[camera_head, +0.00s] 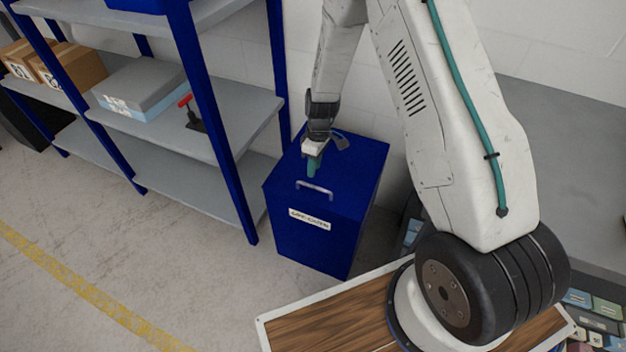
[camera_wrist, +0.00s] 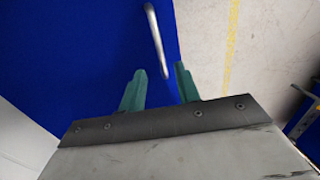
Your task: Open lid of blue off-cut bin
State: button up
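The blue off-cut bin (camera_head: 318,229) stands on the floor beside the shelf rack, with a white label on its front. Its blue lid (camera_head: 362,158) lies flat and closed on top. A grey bar handle (camera_head: 314,188) sits near the lid's front edge; it also shows in the wrist view (camera_wrist: 156,40). My gripper (camera_head: 313,172) is over the lid, just behind the handle. In the wrist view its two green fingers (camera_wrist: 160,84) are spread apart with nothing between them. The handle lies beyond the fingertips, apart from them.
A blue-framed shelf rack (camera_head: 184,75) stands close on the bin's left, holding cardboard boxes (camera_head: 72,66), a grey and blue box (camera_head: 142,88) and a red-handled tool (camera_head: 190,110). A wood-topped surface (camera_head: 335,322) is in front at right. Floor at the left front is clear.

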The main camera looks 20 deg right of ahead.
send_over(313, 191)
notch_tip(313, 191, down, 6)
jog(key=shift+s, duration=0.1)
grip_shut()
